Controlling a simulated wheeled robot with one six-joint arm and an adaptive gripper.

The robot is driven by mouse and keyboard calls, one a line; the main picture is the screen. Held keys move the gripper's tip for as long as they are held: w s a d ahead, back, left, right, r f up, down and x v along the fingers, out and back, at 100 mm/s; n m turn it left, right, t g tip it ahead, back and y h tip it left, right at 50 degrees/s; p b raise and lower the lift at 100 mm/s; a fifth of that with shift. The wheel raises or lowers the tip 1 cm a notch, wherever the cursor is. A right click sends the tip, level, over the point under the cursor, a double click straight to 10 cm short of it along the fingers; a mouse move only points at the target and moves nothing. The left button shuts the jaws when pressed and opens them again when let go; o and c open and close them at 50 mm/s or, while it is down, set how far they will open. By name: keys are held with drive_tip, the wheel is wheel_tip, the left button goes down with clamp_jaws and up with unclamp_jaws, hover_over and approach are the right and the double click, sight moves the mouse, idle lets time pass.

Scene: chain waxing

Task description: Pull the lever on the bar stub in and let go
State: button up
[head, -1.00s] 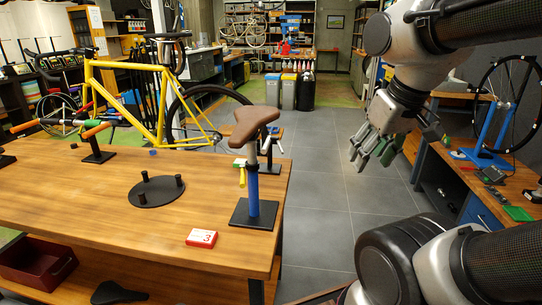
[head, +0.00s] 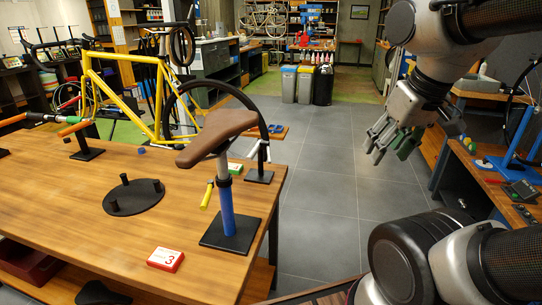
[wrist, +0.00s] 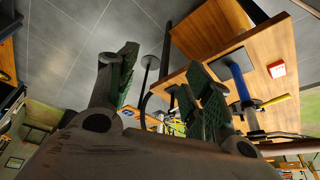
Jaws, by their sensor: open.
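The bar stub (head: 75,128) with orange ends rises from a black stand on the far left of the wooden table in the head view. A dark and green grip section (head: 42,117) shows beside it. The lever is too small to make out for certain. My gripper (head: 382,138) hangs over the floor aisle right of the table, far from the bar stub. Its green-padded fingers are spread and empty, as the wrist view also shows (wrist: 165,78).
A brown saddle (head: 217,136) on a blue post stands near the table's right edge. A black round plate with pegs (head: 133,198) and a red box marked 3 (head: 165,259) are on the table (head: 80,215). A workbench (head: 490,180) stands at right. Grey floor (head: 330,170) between is clear.

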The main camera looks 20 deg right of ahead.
drive_tip(key=shift+d+f, duration=0.15)
drive_tip(key=c, duration=0.6)
drive_tip(key=shift+w+d+f+m+g, duration=0.15)
drive_tip(key=shift+d+f+m+g, duration=0.15)
drive_tip(key=shift+f, duration=0.2)
drive_tip(key=shift+w+d+f+m+g, duration=0.1)
drive_tip(key=shift+w+d+f+g, duration=0.1)
drive_tip(key=shift+f+g, duration=0.25)
clamp_jaws()
drive_tip(key=w+f+n+g+y, duration=0.1)
drive_tip(key=w+f+y, duration=0.25)
drive_tip(key=w, duration=0.55)
drive_tip(key=w+f+n+g+y, duration=0.15)
drive_tip(key=w+f, duration=0.25)
drive_tip(key=w, duration=0.4)
drive_tip(key=w+a+r+n+t+y, duration=0.1)
drive_tip(key=w+a+n+y, duration=0.1)
drive_tip(key=w+n, duration=0.4)
drive_tip(key=w+a+r+n+t+y, duration=0.1)
drive_tip(key=w+a+r+n+y, duration=0.1)
drive_tip(key=w+n, duration=0.4)
drive_tip(key=shift+w+a+r+n+y, duration=0.35)
drive_tip(key=shift+n+y, duration=0.25)
drive_tip(key=shift+n, duration=0.35)
